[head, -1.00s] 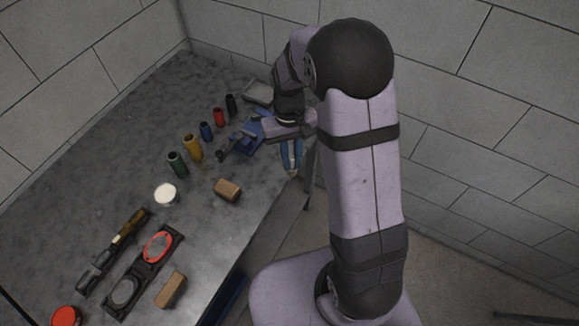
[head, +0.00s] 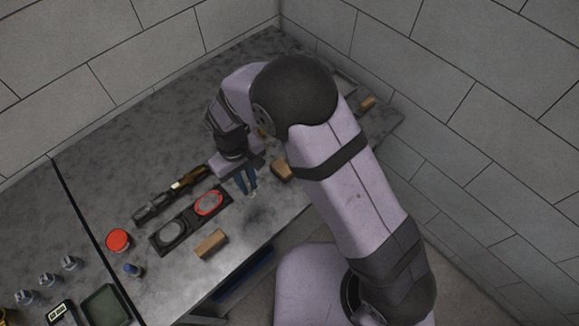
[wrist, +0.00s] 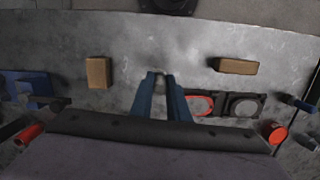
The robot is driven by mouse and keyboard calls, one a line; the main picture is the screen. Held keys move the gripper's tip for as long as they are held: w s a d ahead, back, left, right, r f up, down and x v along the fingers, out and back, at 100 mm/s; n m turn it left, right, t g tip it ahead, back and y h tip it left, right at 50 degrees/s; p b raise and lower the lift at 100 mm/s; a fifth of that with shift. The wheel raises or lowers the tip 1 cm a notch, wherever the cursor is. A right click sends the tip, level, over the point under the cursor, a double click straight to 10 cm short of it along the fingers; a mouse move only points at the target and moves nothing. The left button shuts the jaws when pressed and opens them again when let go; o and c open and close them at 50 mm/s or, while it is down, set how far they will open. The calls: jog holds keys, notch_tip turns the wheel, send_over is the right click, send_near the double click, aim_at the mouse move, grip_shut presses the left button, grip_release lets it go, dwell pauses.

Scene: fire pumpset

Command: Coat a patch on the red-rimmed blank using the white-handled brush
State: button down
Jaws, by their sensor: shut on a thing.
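The red-rimmed blank (head: 208,204) lies in a dark two-place holder (head: 189,222), with a grey blank (head: 171,231) in the other place. The red rim also shows in the wrist view (wrist: 203,103), partly behind a finger. My gripper (head: 249,190) has blue fingers pointing down, right of the red-rimmed blank and apart from it in the head view. It is shut on a small pale thing, which looks like the white-handled brush; only a bit shows between the fingertips in the wrist view (wrist: 160,78). Its bristles cannot be made out.
A tan block (head: 211,243) lies in front of the holder, another (head: 282,170) right of my gripper. A dark brown-handled tool (head: 170,194) lies behind the holder. A red-topped can (head: 117,240) stands to the left. Bare table lies between gripper and front edge.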

jog(key=w+a+r+m+y, duration=0.1)
jog(key=a+r+m, duration=0.2)
jog(key=a+m, duration=0.5)
jog(key=shift+w+a+r, duration=0.35)
jog(key=shift+w+a, duration=0.05)
jog(key=shift+a, duration=0.75)
jog(key=shift+f, duration=0.15)
